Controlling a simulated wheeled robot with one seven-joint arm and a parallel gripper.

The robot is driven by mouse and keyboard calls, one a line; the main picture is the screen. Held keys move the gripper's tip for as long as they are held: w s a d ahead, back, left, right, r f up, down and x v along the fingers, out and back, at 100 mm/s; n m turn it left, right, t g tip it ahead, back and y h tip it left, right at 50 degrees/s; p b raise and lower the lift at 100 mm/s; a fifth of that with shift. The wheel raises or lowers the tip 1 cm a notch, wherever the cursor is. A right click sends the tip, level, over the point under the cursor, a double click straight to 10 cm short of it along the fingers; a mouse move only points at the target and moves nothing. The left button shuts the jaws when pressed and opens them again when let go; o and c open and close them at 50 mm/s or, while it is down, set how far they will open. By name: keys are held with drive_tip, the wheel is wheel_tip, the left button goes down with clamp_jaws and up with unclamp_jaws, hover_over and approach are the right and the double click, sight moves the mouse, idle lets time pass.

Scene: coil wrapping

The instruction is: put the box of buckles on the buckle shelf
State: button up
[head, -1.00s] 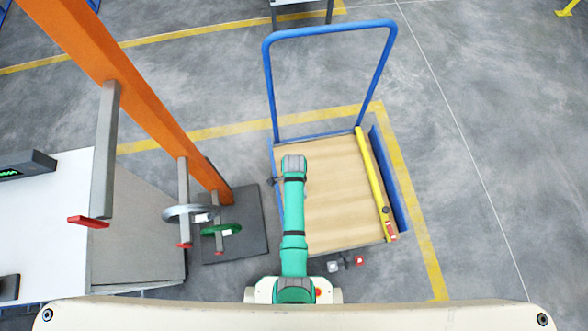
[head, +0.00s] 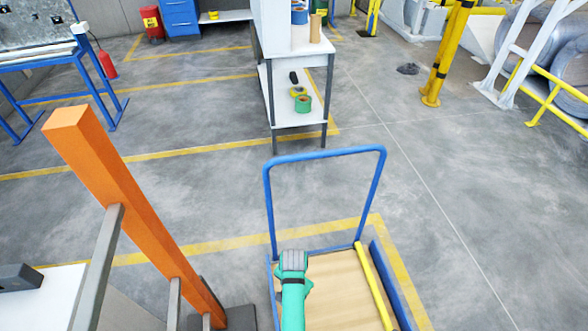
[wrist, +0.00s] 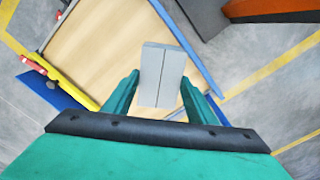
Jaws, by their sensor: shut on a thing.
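My gripper (wrist: 161,92) has its two teal fingers on either side of a grey box (wrist: 162,68) with a dark seam, and is shut on it. In the head view the same grey box (head: 293,259) shows at the far end of my teal arm, above the back left of the cart. No buckles are visible, so I cannot tell what the box contains. No shelf in view is marked as the buckle shelf. A white and grey rack (head: 297,106) with tape rolls on its lower board stands beyond the cart.
The blue-handled cart (head: 337,290) has a bare wooden deck and a yellow bar along its right side. An orange post (head: 135,205) with grey arms stands at left. A blue workbench (head: 62,70) is back left, and a yellow post (head: 446,50) back right. Floor between is clear.

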drive_tip(key=w+r+n, duration=0.1)
drive_tip(key=n, duration=0.1)
drive_tip(key=r+n, duration=0.1)
drive_tip(key=r, duration=0.1)
drive_tip(key=w+r+n, duration=0.1)
drive_tip(key=r+n, duration=0.1)
drive_tip(key=shift+w+d+r+n, duration=0.15)
drive_tip(key=shift+w+n, duration=0.15)
drive_tip(key=shift+w+r+n, duration=0.3)
drive_tip(key=shift+r+n, duration=0.45)
drive_tip(key=shift+n, duration=0.15)
